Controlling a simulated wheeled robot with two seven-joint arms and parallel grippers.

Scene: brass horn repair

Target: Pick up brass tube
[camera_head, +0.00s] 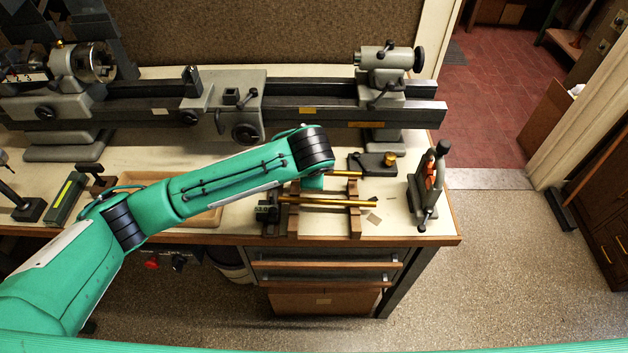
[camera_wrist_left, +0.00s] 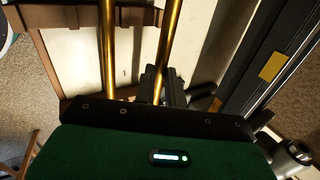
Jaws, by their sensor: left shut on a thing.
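Two brass tubes lie side by side. The near brass tube (camera_head: 330,201) rests across a wooden rack (camera_head: 355,215) on the bench and also shows in the left wrist view (camera_wrist_left: 108,50). The far brass tube (camera_head: 345,173) shows only its right part beyond my wrist; in the left wrist view it (camera_wrist_left: 170,40) runs down into my left gripper (camera_wrist_left: 157,86). My left gripper's dark fingers are shut on this far tube. In the head view my wrist hides the fingers. I cannot tell whether the far tube touches the rack. My right gripper is not in view.
A grey lathe (camera_head: 240,95) runs along the back of the bench. A black block with a brass knob (camera_head: 375,162) sits behind the rack. A small dark device (camera_head: 268,208) stands at the rack's left end. A clamp stand (camera_head: 428,187) stands right, near the bench edge.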

